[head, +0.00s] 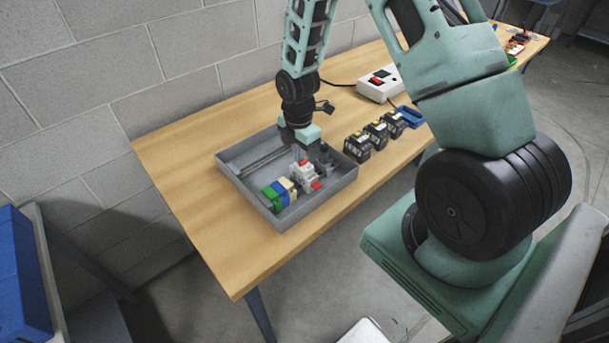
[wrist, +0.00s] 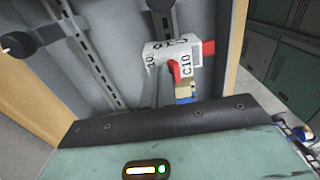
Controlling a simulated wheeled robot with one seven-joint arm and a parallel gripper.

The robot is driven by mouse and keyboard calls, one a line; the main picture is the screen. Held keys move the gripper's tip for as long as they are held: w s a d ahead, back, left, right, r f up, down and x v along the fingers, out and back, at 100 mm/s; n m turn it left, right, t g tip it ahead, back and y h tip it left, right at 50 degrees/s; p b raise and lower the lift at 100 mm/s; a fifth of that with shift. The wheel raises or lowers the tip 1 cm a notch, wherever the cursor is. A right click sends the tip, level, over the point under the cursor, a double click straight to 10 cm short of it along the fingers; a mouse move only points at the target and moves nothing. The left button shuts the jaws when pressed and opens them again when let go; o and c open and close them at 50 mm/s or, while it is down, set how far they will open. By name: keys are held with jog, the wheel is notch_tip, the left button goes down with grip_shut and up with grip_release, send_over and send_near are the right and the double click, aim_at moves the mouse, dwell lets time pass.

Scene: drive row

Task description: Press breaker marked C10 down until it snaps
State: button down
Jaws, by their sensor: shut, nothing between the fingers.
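The white breaker (head: 303,173) with red parts sits in the grey tray, beside coloured terminal blocks. In the wrist view the breaker (wrist: 158,58) shows the marking C10 on its faces and a red part on its right side. Whether it is tilted on its rail I cannot tell. My gripper (head: 303,154) points down into the tray, right at the breaker's far side. It is shut with nothing held. Its fingertips are hard to make out, and contact with the breaker is unclear.
The grey tray (head: 233,184) has raised walls around a metal rail (head: 262,161). Green, blue and cream blocks (head: 280,191) stand at its front. Several black boxes (head: 357,148), a blue bin (head: 408,117) and a white switch box (head: 380,83) are to the right. The table's left part is clear.

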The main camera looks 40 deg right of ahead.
dwell(0.9)
notch_tip(320, 180, up, 8)
jog(key=p, duration=0.6)
jog(key=shift+f, duration=0.1)
dwell(0.7)
jog(key=s+a+r+m+b, duration=0.2)
jog(key=s+a+r+b, duration=0.1)
jog(key=a, duration=0.5)
jog(key=s+a+r+m+b, duration=0.2)
jog(key=s+a+r+m, duration=0.15)
jog(key=a, duration=0.45)
jog(key=s+a+r+m+b, duration=0.1)
jog(key=s+a, duration=0.3)
jog(key=s, duration=0.5)
jog(key=s+a+r+m+b, duration=0.2)
jog(key=s+a+m+b, duration=0.2)
jog(key=s, duration=0.4)
jog(key=shift+s+a+y, duration=0.25)
jog(key=shift+s+y, duration=0.05)
jog(key=shift+s, duration=0.1)
